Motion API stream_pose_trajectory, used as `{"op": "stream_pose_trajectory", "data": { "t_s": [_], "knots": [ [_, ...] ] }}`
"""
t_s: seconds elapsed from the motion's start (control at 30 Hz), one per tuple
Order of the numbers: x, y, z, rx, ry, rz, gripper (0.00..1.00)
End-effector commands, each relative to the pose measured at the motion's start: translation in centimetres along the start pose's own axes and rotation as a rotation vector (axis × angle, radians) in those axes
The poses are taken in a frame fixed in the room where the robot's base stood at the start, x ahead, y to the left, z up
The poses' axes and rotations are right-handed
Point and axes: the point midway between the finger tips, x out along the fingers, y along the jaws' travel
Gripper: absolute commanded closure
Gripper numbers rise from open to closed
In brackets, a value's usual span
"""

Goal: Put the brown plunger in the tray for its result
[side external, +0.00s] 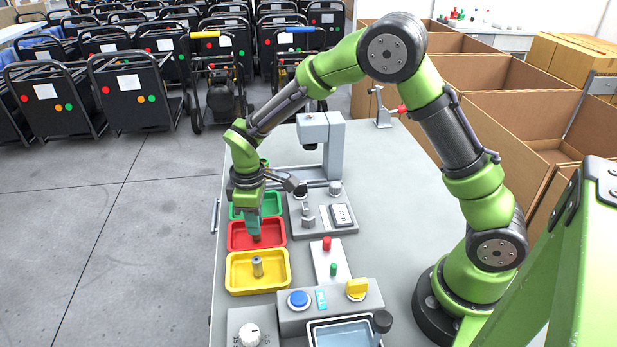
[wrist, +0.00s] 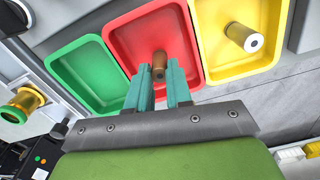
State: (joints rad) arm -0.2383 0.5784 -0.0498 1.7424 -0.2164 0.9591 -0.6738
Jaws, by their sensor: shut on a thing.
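The brown plunger (wrist: 158,66) is between my gripper's teal fingertips (wrist: 160,84) in the wrist view. My gripper (side external: 255,222) is shut on it, pointing down at the red tray (side external: 236,246). The plunger's lower end (side external: 256,238) shows just under the fingers, inside the red tray's outline. I cannot tell whether it touches the tray floor. The red tray (wrist: 116,28) lies between the green tray (wrist: 60,60) and the yellow tray (wrist: 209,72). A second plunger, brownish with a pale end (wrist: 246,38), is in the yellow tray; it also shows in the side view (side external: 257,267).
A grey test fixture (side external: 322,218) stands right of the trays, with a taller grey machine (side external: 335,150) behind. A control box with a blue button (side external: 299,299) and a water basin (side external: 342,334) are in front. The table's right part is clear.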

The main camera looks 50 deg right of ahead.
Motion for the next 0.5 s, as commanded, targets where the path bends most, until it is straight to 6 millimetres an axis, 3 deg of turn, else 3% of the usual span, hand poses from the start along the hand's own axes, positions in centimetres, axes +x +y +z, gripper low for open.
{"op": "stream_pose_trajectory", "data": {
  "t_s": [0.27,0.3,0.47,0.5],
  "knots": [
    [0.24,-0.03,0.02,0.0,0.0,-0.001,1.0],
    [0.32,-0.03,0.02,0.0,0.0,-0.001,0.79],
    [0.28,-0.03,0.01,0.0,0.0,0.0,0.55],
    [0.27,-0.03,0.01,0.0,0.0,0.0,0.55]
  ]
}}
